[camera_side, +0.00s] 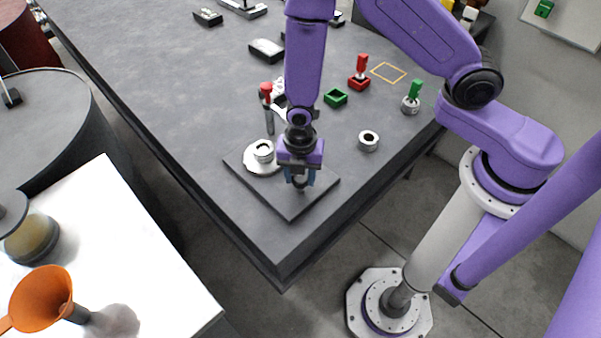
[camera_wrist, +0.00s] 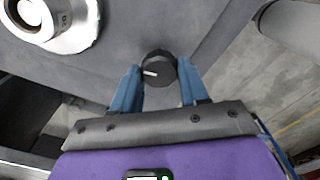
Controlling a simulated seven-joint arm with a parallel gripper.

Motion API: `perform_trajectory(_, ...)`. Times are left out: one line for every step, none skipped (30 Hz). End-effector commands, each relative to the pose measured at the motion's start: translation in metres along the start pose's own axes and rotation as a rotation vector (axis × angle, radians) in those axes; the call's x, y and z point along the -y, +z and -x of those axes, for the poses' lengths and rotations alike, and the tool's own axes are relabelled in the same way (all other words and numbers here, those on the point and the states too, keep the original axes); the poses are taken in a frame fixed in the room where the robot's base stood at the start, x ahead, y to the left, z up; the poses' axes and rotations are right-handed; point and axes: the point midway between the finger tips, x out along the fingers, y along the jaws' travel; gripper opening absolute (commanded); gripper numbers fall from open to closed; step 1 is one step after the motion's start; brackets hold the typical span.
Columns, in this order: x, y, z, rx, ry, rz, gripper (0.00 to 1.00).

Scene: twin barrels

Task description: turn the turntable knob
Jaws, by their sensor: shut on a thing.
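The turntable knob (camera_wrist: 160,68) is a round black knob with a white pointer line, which points left in the wrist view. My gripper (camera_wrist: 159,72) has its two blue fingers on either side of the knob and is shut on it. In the side view my gripper (camera_side: 299,179) points down at the front right part of a dark square base plate (camera_side: 291,208). The turntable (camera_side: 251,167), a pale round disc with a raised ring on it, sits left of my gripper on the same plate. Part of it also shows at the top left of the wrist view (camera_wrist: 85,35).
A loose metal ring (camera_side: 368,141) stands right of the plate. Behind are a green square frame (camera_side: 335,98), a red-handled piece (camera_side: 360,75) and a green-handled piece (camera_side: 412,98). A red-topped post (camera_side: 268,115) stands close behind the turntable. The table's front corner is clear.

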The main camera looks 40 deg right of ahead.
Motion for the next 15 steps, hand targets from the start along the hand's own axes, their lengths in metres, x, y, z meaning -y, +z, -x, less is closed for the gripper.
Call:
perform_trajectory(-0.0007,0.0003,0.0004,0.0,0.002,-0.046,0.14)
perform_trajectory(-0.0008,0.0003,0.0004,0.0,0.002,-0.074,0.14)
perform_trajectory(-0.0009,0.0002,0.0004,0.0,0.002,-0.112,0.14)
perform_trajectory(-0.0009,0.0001,0.0004,0.0,0.002,-0.14,0.14)
perform_trajectory(-0.001,0.0001,0.0004,0.0,0.002,-0.168,0.14)
perform_trajectory(-0.0011,0.0002,0.0005,0.0,0.002,-0.207,0.14)
perform_trajectory(-0.0011,0.0003,0.0005,0.0,0.002,-0.235,0.14)
perform_trajectory(-0.0011,0.0004,0.0005,0.0,0.002,-0.264,0.14)
perform_trajectory(-0.0011,0.0004,0.0005,0.0,0.001,-0.302,0.14)
perform_trajectory(-0.0011,0.0004,0.0005,0.0,0.001,-0.33,0.14)
perform_trajectory(-0.0011,0.0004,0.0005,0.0,0.001,-0.359,0.14)
perform_trajectory(-0.0012,0.0005,0.0005,0.0,0.001,-0.397,0.14)
perform_trajectory(-0.0012,0.0005,0.0005,0.0,0.001,-0.426,0.14)
perform_trajectory(-0.0012,0.0004,0.0005,0.0,0.001,-0.454,0.14)
perform_trajectory(-0.0012,0.0005,0.0005,0.0,0.001,-0.492,0.14)
